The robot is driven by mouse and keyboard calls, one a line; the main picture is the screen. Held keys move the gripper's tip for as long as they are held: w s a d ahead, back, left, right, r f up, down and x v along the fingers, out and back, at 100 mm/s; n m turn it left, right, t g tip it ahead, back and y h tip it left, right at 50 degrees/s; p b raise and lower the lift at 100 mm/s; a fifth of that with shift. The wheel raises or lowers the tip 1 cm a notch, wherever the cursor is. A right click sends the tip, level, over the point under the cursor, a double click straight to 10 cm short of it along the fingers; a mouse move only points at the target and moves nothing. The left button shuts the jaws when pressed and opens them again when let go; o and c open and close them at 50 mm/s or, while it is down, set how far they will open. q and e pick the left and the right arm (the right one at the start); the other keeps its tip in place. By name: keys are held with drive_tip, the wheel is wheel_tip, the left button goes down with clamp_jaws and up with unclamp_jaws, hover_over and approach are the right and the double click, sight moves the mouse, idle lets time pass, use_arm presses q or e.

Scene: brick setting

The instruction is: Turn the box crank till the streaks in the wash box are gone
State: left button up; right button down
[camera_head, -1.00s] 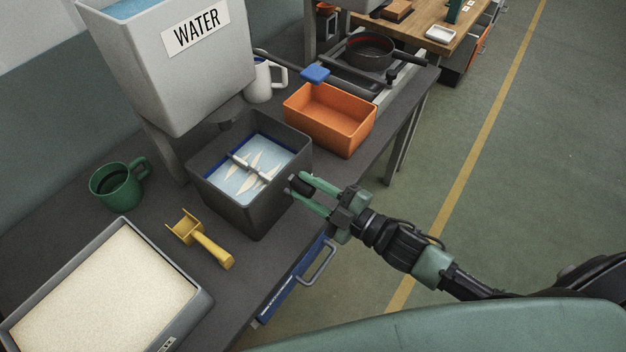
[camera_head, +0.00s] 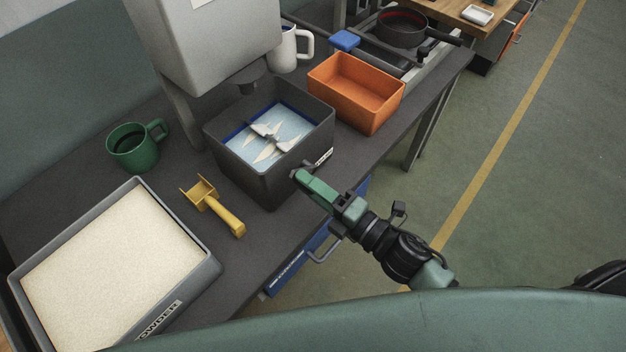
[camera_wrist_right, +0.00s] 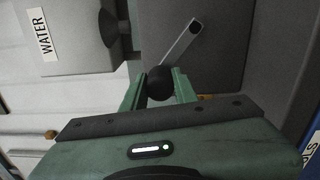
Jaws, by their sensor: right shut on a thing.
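The dark grey wash box (camera_head: 262,179) stands on the bench below the water tank. Pale streaks (camera_head: 268,152) show in the blue-white liquid inside it, around a grey paddle (camera_head: 268,133). My right gripper (camera_head: 301,175) is at the box's front right side. In the right wrist view my right gripper (camera_wrist_right: 160,88) is shut on the dark round knob (camera_wrist_right: 160,80) of the box crank, whose grey arm (camera_wrist_right: 180,45) runs up to the right to a pivot on the box wall. The knob is mostly hidden in the head view. My left gripper is not in view.
The grey water tank (camera_head: 220,45) overhangs the box. An orange bin (camera_head: 355,92) stands right of it. A green mug (camera_head: 137,146), a yellow scoop (camera_head: 215,205) and a powder tray (camera_head: 200,285) lie to the left. A blue drawer (camera_head: 300,262) with a handle is below the bench edge.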

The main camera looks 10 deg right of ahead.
drive_tip(key=shift+s+a+f+n, duration=0.15)
drive_tip(key=shift+f+n, duration=0.2)
drive_tip(key=shift+n, duration=0.05)
drive_tip(key=c, duration=1.1)
unclamp_jaws()
drive_tip(key=shift+s+d+f+b, duration=0.1)
drive_tip(key=shift+s+d+b, duration=0.2)
drive_tip(key=shift+s+b, duration=0.1)
drive_tip(key=shift+b+v, duration=1.05)
drive_tip(key=shift+v, duration=2.4)
